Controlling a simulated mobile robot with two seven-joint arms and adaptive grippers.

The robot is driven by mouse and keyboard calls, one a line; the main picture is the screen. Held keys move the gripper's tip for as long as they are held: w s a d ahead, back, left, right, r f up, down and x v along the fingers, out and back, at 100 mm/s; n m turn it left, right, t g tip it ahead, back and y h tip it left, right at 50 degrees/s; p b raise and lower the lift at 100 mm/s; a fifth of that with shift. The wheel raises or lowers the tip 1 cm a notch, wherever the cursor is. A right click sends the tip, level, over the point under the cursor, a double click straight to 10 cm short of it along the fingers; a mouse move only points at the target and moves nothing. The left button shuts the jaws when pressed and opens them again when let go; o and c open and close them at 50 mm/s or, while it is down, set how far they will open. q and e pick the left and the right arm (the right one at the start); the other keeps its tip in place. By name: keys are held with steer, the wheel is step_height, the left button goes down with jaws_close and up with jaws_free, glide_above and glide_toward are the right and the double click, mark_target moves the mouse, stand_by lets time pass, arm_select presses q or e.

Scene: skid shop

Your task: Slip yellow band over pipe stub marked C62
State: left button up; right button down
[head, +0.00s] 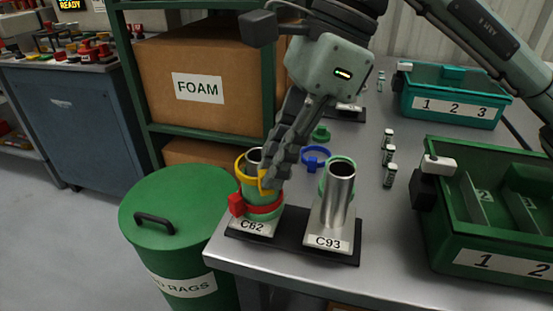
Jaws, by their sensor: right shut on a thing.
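The pipe stub (254,155) marked C62 stands upright on a labelled base (252,226) near the table's front left corner. A red band (263,210) with a block-shaped tab sits low around it, with green above and below. My right gripper (268,184) comes down from above, its fingers shut on the yellow band (240,164). The yellow band is tilted and appears around the stub's top end; the fingers hide its right side, so I cannot tell how fully it encircles the stub. My left gripper is not in view.
Beside it stands a metal pipe stub (338,190) marked C93 with a green band. A blue band (315,158) and a green one (321,133) lie behind. Green bin (500,263) and teal bin (455,105) stand right. A green drum (185,205) is left of the table.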

stand_by(0.8)
steer(key=shift+f+b, duration=0.1)
steer(key=shift+b, duration=0.3)
steer(key=shift+f, duration=0.1)
steer(key=shift+f+b, duration=0.35)
steer(key=shift+b, duration=0.45)
stand_by(0.5)
steer(key=shift+s+a+f+b, duration=0.1)
steer(key=shift+s+f+b, duration=0.1)
steer(key=shift+b, duration=0.3)
stand_by(0.4)
steer(key=shift+w+f, duration=0.1)
steer(key=shift+w, duration=0.15)
stand_by(0.4)
steer(key=shift+f+b, duration=0.15)
steer(key=shift+b, duration=0.2)
steer(key=shift+s+f+b, duration=0.1)
steer(key=shift+f+b, duration=0.25)
steer(key=shift+b, duration=0.05)
steer(key=shift+f, duration=0.2)
